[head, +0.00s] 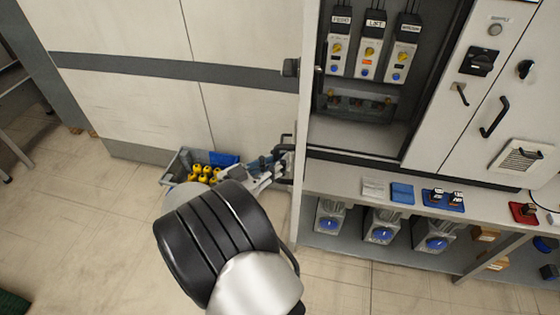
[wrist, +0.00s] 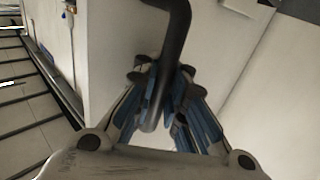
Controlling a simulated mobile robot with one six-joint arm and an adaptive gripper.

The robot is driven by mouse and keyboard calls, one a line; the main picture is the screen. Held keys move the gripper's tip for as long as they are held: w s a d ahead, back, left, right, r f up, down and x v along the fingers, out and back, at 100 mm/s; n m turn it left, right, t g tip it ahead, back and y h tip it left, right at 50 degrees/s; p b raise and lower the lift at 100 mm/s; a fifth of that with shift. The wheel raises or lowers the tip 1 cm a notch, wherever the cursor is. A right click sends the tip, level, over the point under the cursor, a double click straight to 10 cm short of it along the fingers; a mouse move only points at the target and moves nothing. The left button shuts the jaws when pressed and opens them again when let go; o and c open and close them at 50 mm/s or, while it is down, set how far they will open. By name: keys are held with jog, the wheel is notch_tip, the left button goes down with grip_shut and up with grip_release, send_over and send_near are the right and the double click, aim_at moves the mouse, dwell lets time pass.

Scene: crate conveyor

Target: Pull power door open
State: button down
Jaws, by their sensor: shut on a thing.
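The power door (head: 308,110) stands swung out from the cabinet, seen nearly edge-on in the head view, with the cabinet inside exposed to its right. Its black handle (head: 287,142) is on the door's left-facing side, low down. My gripper (head: 278,168) is at that handle and partly hidden in the head view. In the wrist view, the dark curved handle (wrist: 175,35) runs down between the blue-padded fingers of my gripper (wrist: 165,110), which is shut on it. A dark knob (head: 290,67) sits higher on the same door side.
Labelled switch units (head: 370,50) hang inside the open cabinet. A closed panel with black handles (head: 494,117) is to the right. A shelf (head: 345,180) below carries small blue and red parts. A grey bin (head: 180,165) of yellow parts stands behind my arm.

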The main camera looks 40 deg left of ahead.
jog(key=shift+s+d+f, duration=0.15)
jog(key=shift+s+f, duration=0.05)
jog(key=shift+f, duration=0.1)
jog(key=c, duration=2.1)
grip_release()
jog(key=shift+o, duration=1.3)
jog(key=shift+s+r, duration=0.2)
jog(key=shift+s, duration=0.05)
jog(key=shift+o, duration=1.2)
jog(key=shift+w+r, duration=0.1)
jog(key=shift+w, duration=0.05)
jog(key=v, duration=1.2)
